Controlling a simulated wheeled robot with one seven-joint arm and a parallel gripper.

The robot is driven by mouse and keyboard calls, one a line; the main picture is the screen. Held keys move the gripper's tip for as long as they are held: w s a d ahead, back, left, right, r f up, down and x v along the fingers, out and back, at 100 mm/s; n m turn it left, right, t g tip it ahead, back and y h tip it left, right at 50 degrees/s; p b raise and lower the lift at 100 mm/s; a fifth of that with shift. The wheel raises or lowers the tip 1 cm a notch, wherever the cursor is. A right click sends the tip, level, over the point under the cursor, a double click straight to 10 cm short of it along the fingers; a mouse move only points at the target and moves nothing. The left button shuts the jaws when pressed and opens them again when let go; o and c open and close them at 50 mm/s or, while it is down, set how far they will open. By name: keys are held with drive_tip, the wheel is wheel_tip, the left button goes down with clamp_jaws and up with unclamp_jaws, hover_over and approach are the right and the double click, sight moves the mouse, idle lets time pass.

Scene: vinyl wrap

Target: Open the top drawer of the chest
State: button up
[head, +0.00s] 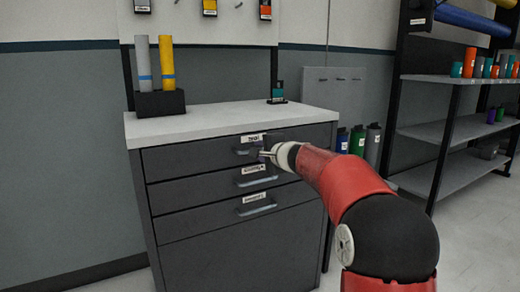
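The grey chest (235,245) stands in the middle of the head view with a light top and several stacked drawers. The top drawer (190,156) looks closed, its front in line with the ones below. It has a white label and a bar handle (243,152) near its middle. My gripper (264,155) is at the right part of that handle, in front of the drawer. The fingers are small and partly hidden by the wrist, so I cannot tell whether they are open or shut, or touching the handle.
A dark holder (160,103) with grey and yellow rolls stands on the chest top (220,119), with a small dark item (277,93) at the back. Shelves (455,128) with coloured rolls stand at the right. Upright rolls (357,140) stand beside the chest. Floor is clear at lower right.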

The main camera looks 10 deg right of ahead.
drive_tip(key=shift+w+a+f, duration=0.15)
drive_tip(key=shift+w+a, duration=0.05)
drive_tip(key=shift+w, duration=0.3)
drive_tip(key=shift+c, duration=0.3)
clamp_jaws()
drive_tip(key=shift+s, duration=0.1)
